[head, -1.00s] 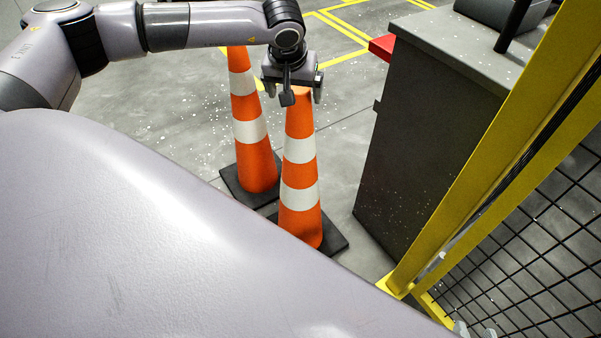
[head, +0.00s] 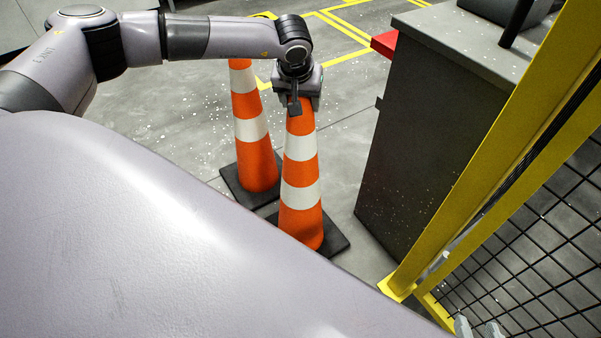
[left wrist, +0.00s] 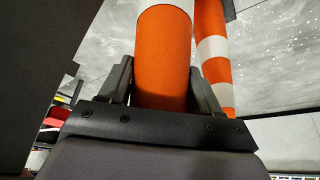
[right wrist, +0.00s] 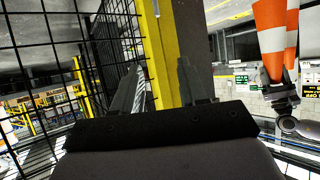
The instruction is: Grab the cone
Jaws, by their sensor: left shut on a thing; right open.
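Two orange cones with white bands stand upright on black bases in the head view. The front cone (head: 299,170) has my left gripper (head: 298,100) at its top. In the left wrist view the orange end of this cone (left wrist: 163,58) lies between the two fingers of my left gripper (left wrist: 160,80), which is shut on it. The other cone (head: 254,130) stands just behind and left; it also shows in the left wrist view (left wrist: 214,60). My right gripper (head: 478,328) is open and empty at the bottom right, and its fingers (right wrist: 158,80) show apart in the right wrist view.
A dark grey cabinet (head: 420,130) stands right of the cones. A yellow post (head: 490,150) and black mesh fence (head: 540,240) are at the right, near my right gripper. Open grey floor (head: 190,120) lies left of the cones.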

